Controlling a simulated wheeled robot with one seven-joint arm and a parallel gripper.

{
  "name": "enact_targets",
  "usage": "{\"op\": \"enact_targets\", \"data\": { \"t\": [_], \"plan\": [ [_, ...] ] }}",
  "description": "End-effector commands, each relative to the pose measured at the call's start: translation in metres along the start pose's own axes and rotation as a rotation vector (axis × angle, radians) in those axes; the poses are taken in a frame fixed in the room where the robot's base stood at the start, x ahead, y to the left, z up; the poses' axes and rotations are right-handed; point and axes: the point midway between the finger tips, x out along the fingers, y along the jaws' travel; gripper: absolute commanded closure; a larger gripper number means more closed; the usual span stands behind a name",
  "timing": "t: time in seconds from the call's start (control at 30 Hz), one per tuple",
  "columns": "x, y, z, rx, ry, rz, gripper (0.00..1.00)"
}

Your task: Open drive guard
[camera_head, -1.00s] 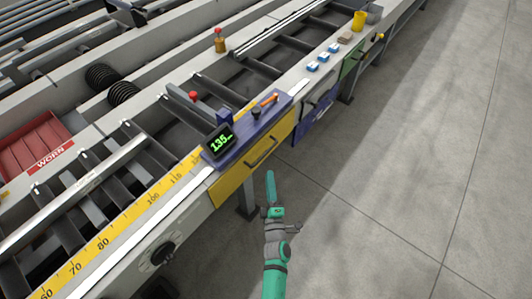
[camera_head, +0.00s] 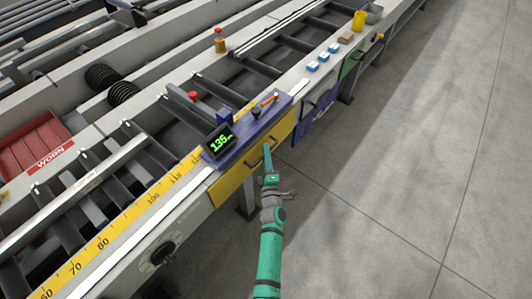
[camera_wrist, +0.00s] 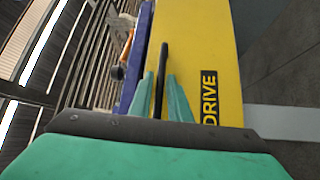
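The drive guard (camera_head: 235,179) is a yellow panel on the table's front, flush and closed, with a dark bar handle (camera_head: 274,141). In the wrist view the guard (camera_wrist: 205,35) fills the middle right and bears the word DRIVE. My gripper (camera_head: 266,149) is at the handle from the front. In the wrist view its two green fingers (camera_wrist: 160,80) stand apart, one on each side of the black handle (camera_wrist: 164,60). I see a gap beside the handle, so the fingers are open around it. The contact depth is hard to tell.
A purple console (camera_head: 240,139) with a green 135 readout sits above the guard. A blue panel (camera_head: 314,118) and a green panel (camera_head: 352,65) lie farther along the front. A black knob (camera_head: 162,253) is at the lower left. The floor (camera_head: 400,170) to the right is clear.

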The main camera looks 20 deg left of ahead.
Motion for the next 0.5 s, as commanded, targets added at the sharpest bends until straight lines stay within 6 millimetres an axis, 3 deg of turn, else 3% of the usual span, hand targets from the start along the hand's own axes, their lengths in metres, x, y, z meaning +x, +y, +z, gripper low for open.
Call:
{"op": "enact_targets", "data": {
  "t": [0.27,0.33,0.5],
  "plan": [
    [0.0010,-0.0002,0.0000,0.000,0.000,0.000,0.83],
    [0.0010,-0.0002,0.0000,0.000,0.000,0.000,1.00],
    [0.0009,-0.0002,0.0000,0.000,0.000,0.000,1.00]
  ]
}}
